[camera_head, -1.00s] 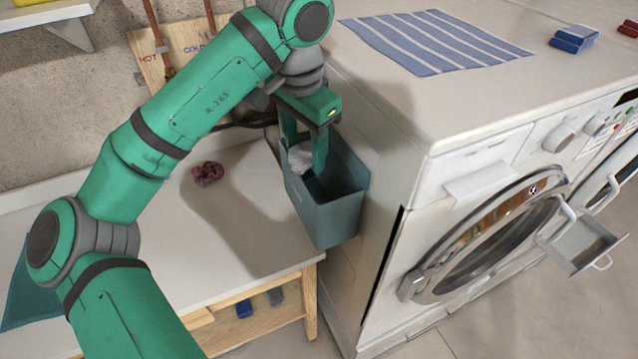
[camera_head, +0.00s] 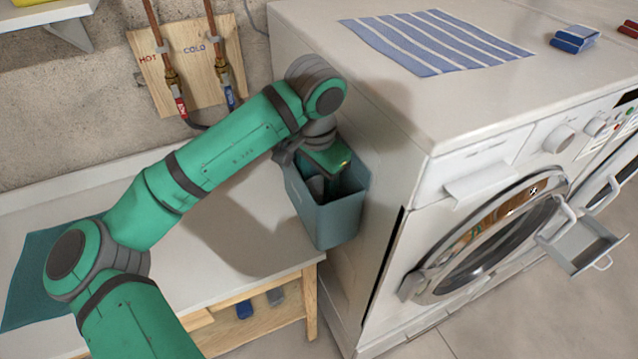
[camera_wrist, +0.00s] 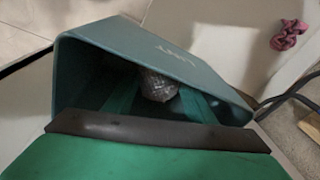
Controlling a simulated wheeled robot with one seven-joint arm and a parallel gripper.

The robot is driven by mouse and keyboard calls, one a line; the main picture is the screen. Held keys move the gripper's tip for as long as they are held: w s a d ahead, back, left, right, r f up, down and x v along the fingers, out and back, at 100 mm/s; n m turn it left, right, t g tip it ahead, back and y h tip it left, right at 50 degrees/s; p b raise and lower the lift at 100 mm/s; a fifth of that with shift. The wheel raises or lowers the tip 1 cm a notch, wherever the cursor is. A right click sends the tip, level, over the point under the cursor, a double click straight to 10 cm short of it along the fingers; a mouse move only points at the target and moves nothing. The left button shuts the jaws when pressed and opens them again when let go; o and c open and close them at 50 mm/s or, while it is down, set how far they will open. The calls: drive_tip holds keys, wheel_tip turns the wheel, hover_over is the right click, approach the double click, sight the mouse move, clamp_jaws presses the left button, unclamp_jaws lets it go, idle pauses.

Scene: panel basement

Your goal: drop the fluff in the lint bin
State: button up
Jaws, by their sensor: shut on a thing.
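The teal lint bin (camera_head: 338,222) hangs against the washing machine's left side, by the end of the white worktop. Its lettered wall (camera_wrist: 205,62) shows in the wrist view. My gripper (camera_head: 327,187) points down inside the bin's mouth. In the wrist view its two green fingers are shut on the fluff (camera_wrist: 158,85), a pale grey-white speckled clump. The clump is held within the bin's walls. In the head view my gripper and the bin wall mostly hide the fluff.
The white washing machine (camera_head: 400,120) stands close on the bin's right, its door (camera_head: 490,235) at the front. A crumpled maroon cloth (camera_wrist: 289,36) lies on the worktop (camera_head: 215,265); my arm hides it in the head view. Pipes on a board (camera_head: 190,60) are behind.

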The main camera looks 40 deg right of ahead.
sight(319, 192)
drive_tip(key=shift+d+f, duration=0.15)
drive_tip(key=shift+f, duration=0.25)
drive_tip(key=shift+d, duration=0.1)
drive_tip(key=shift+s, duration=0.1)
drive_tip(key=shift+f, duration=0.35)
drive_tip(key=shift+f, duration=0.3)
drive_tip(key=o, duration=1)
drive_tip(key=shift+r, duration=0.15)
wheel_tip(319, 192, up, 13)
drive_tip(key=s+a, duration=0.1)
drive_tip(key=shift+s+a, duration=0.2)
drive_tip(key=shift+s, duration=0.05)
